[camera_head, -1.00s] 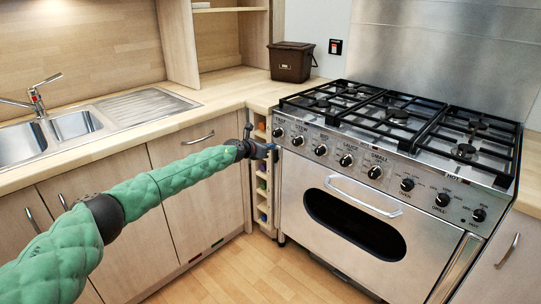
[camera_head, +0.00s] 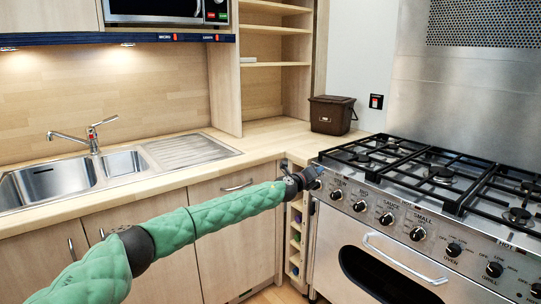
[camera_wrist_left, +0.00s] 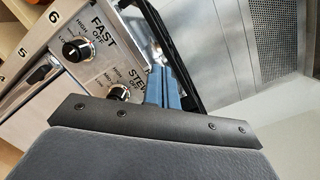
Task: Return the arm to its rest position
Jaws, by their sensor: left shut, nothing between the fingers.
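My left arm, in green padding, reaches in from the left in the head view. Its gripper (camera_head: 316,174) is at the upper left corner of the range cooker (camera_head: 385,225), close to the leftmost knob (camera_head: 336,195). I cannot tell whether it touches the cooker. In the left wrist view the blue-grey fingers (camera_wrist_left: 162,85) are together with nothing between them. They overlap the cooker's front panel near the STEW knob (camera_wrist_left: 118,92); the FAST knob (camera_wrist_left: 78,49) is left of them. My right gripper is not in view.
The black gas hob (camera_head: 440,180) lies behind the control panel. Left of the cooker are a narrow rack (camera_head: 295,240), wooden cabinets (camera_head: 235,235) and a counter with a sink (camera_head: 50,182). A brown bin (camera_head: 331,115) stands on the counter behind the gripper. Open floor is barely visible.

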